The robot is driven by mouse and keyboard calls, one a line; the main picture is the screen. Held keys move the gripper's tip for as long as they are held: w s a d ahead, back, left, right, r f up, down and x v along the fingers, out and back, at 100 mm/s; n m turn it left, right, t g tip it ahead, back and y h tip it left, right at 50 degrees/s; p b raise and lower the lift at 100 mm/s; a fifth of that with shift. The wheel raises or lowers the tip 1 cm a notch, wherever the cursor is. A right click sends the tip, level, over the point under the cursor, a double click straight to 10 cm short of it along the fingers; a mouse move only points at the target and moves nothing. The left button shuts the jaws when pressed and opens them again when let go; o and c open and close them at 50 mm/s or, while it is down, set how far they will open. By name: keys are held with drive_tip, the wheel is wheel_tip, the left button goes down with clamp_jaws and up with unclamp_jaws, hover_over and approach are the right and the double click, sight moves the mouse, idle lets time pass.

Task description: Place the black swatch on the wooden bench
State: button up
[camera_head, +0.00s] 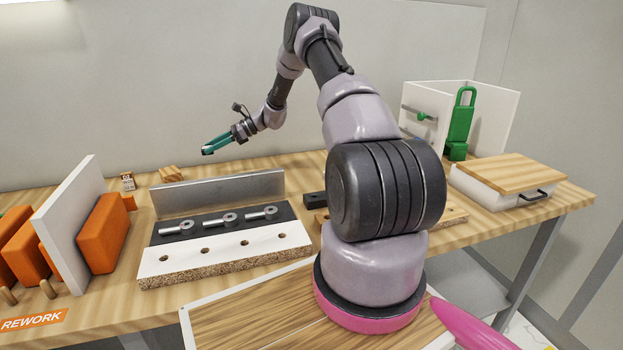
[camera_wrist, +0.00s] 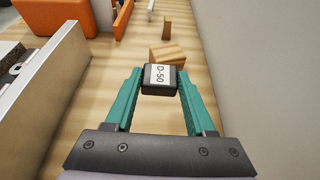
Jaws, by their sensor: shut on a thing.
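My gripper (camera_head: 208,150) is in the air over the back of the bench, left of the middle in the head view. In the wrist view its teal fingers (camera_wrist: 159,92) are shut on a small black swatch (camera_wrist: 158,78) with a white label reading D-50. In the head view the swatch is only a dark bit at the fingertips. The wooden bench (camera_head: 497,230) has a striped light wood top. It also shows below the swatch in the wrist view (camera_wrist: 130,48), with a gap between swatch and bench top.
A small wooden block (camera_head: 171,174) lies near the back wall, and a labelled block (camera_head: 127,181) stands left of it. An upright metal strip (camera_head: 220,192) backs a drilled board (camera_head: 228,258). Orange blocks (camera_head: 104,234) and a white panel (camera_head: 72,222) stand at left.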

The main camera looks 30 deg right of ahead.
wheel_tip(320, 180, down, 5)
drive_tip(key=shift+a+f, duration=0.15)
drive_tip(key=shift+f, duration=2.35)
drive_tip(key=shift+f, duration=0.1)
drive_tip(key=o, duration=1.3)
